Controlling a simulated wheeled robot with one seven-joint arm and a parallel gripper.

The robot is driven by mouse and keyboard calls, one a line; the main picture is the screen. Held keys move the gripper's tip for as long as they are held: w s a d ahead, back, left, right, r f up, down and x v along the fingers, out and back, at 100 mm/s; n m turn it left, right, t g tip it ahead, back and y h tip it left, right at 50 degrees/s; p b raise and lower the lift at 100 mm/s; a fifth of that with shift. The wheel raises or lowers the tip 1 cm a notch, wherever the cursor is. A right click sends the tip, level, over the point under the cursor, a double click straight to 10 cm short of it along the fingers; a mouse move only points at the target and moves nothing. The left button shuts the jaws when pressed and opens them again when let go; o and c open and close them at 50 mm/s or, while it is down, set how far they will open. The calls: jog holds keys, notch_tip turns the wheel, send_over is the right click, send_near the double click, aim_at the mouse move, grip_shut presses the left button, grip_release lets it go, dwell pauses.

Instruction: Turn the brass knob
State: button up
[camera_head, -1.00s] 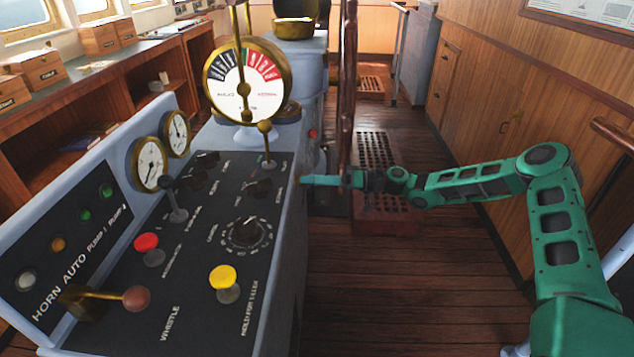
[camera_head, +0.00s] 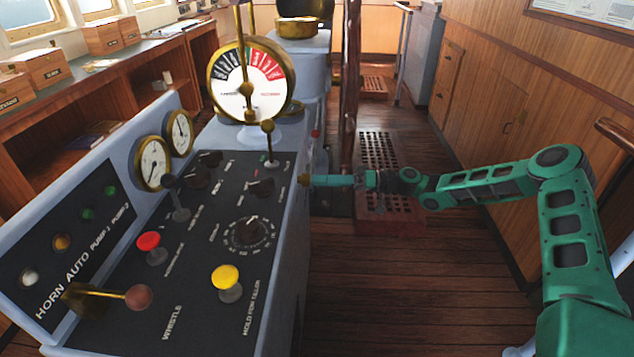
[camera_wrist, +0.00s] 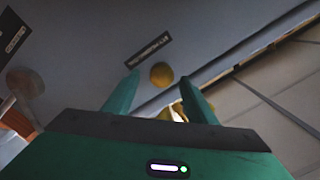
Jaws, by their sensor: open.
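The brass knob (camera_wrist: 161,74) is a small round knob on the grey side wall of the console, just below a dark label plate (camera_wrist: 149,51). In the head view the brass knob (camera_head: 304,179) shows as a small bit at the console's right edge. My gripper (camera_wrist: 160,78) is open, with one green finger on either side of the knob in the wrist view. Whether the fingers touch it, and how deep they reach, I cannot tell. In the head view my gripper (camera_head: 316,181) is level with the knob, just right of it.
The console top (camera_head: 200,260) carries a red button (camera_head: 149,241), a yellow button (camera_head: 226,276), levers and dials. A brass-rimmed telegraph (camera_head: 250,82) stands behind. A dark red pole (camera_head: 349,90) and a red grating (camera_head: 385,205) are near my arm. The wooden floor to the right is clear.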

jog(key=d, duration=0.8)
jog(key=s+d+m+g+h, duration=0.2)
jog(key=s+d+m+h, duration=0.3)
jog(key=s+d+h, duration=1)
jog(key=s+d+r+m+t+h, duration=0.1)
jog(key=s+d+r+m, duration=0.2)
jog(key=s+d+r, duration=0.35)
jog(key=s+d+r+m+h, duration=0.15)
jog(key=s+d+r, duration=0.25)
jog(key=s+d, duration=0.5)
jog(key=s+d+r+m, duration=0.1)
jog(key=s+m, duration=0.2)
jog(key=s, duration=0.5)
jog(key=s+d+r+m+t, duration=0.1)
jog(key=s+m, duration=0.2)
jog(key=s, duration=0.5)
jog(key=shift+s+d+r, duration=0.2)
jog(key=shift+d+r, duration=0.05)
jog(key=shift+r, duration=0.1)
